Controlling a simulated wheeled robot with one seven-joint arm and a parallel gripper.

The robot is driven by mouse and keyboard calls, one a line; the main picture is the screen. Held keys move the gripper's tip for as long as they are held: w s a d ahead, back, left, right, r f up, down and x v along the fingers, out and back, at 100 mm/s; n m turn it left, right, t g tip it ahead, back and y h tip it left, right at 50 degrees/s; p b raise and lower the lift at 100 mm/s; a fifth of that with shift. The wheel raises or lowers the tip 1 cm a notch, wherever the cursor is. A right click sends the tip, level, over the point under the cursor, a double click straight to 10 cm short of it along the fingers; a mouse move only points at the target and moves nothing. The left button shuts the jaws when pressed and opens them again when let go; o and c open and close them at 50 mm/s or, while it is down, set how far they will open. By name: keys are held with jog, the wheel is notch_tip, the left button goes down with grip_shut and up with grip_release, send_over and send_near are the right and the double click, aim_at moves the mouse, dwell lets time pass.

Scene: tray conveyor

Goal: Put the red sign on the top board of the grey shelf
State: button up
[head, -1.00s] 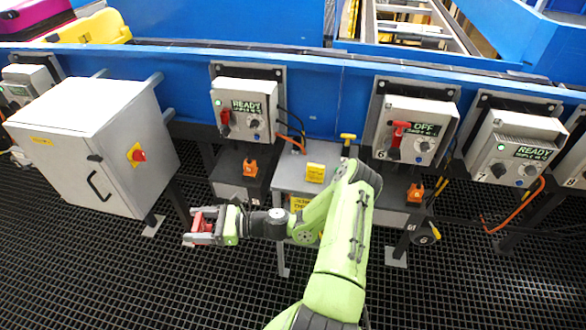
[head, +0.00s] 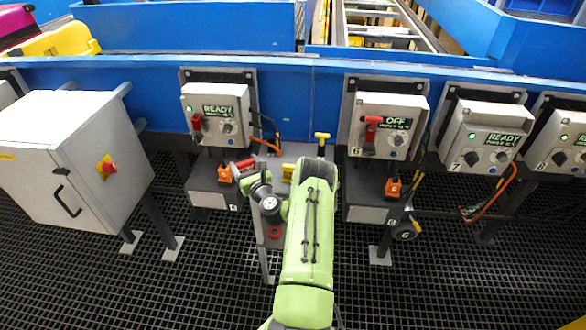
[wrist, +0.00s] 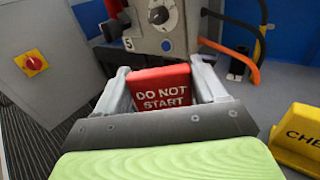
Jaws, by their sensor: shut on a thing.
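The red sign (wrist: 160,88), lettered "DO NOT START", is clamped between the two grey fingers of my gripper (wrist: 163,92) in the wrist view. In the head view my gripper (head: 243,168) holds it over or near the left part of the grey shelf (head: 299,151). I cannot tell its height above the top board. A yellow sign (head: 288,172) stands on the top board; it also shows at the right of the wrist view (wrist: 297,135), lettered "CHECK". My arm hides much of the shelf's right and front.
A READY control box (head: 217,113) and an OFF control box (head: 386,125) are on the blue beam behind. A yellow T-handle (head: 322,137) stands at the shelf's back. Orange padlock-like pieces (head: 225,173) are close left of my gripper. A grey cabinet (head: 60,150) is left.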

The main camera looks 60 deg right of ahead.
jog(key=s+d+r+m+g+h, duration=0.2)
jog(key=s+d+r+h, duration=0.1)
jog(key=d+r, duration=0.3)
notch_tip(320, 180, down, 10)
jog(key=b, duration=0.4)
jog(key=shift+w+a+b, duration=0.1)
jog(key=shift+a+b, duration=0.05)
jog(key=shift+b, duration=0.15)
jog(key=o, duration=0.8)
jog(key=shift+r, duration=0.15)
jog(key=shift+o, duration=0.2)
